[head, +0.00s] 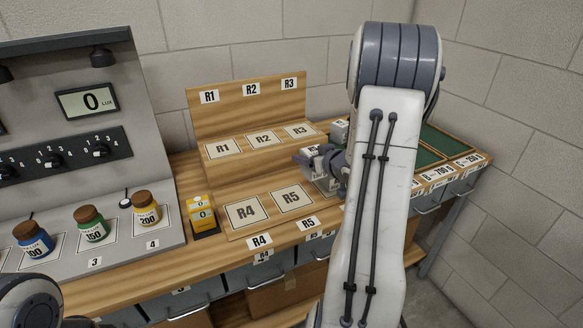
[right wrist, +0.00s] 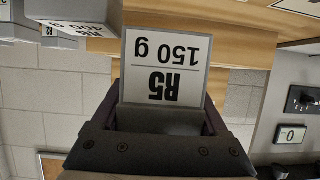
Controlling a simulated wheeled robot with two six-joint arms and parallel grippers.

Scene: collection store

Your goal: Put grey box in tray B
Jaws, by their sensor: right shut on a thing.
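My right gripper (head: 322,168) is shut on a grey box (head: 312,149) above the right end of the wooden stepped rack. In the right wrist view the gripper (right wrist: 160,122) grips the box (right wrist: 164,70), whose white label reads R5, 150 g. Tray B is at the right of the bench; its label (head: 437,173) shows, and green-lined trays (head: 443,143) lie behind the labels. My right arm hides part of the trays. My left gripper is out of view; only part of my left arm shows at the lower left.
A yellow device (head: 201,214) and several jars (head: 91,224) stand left.

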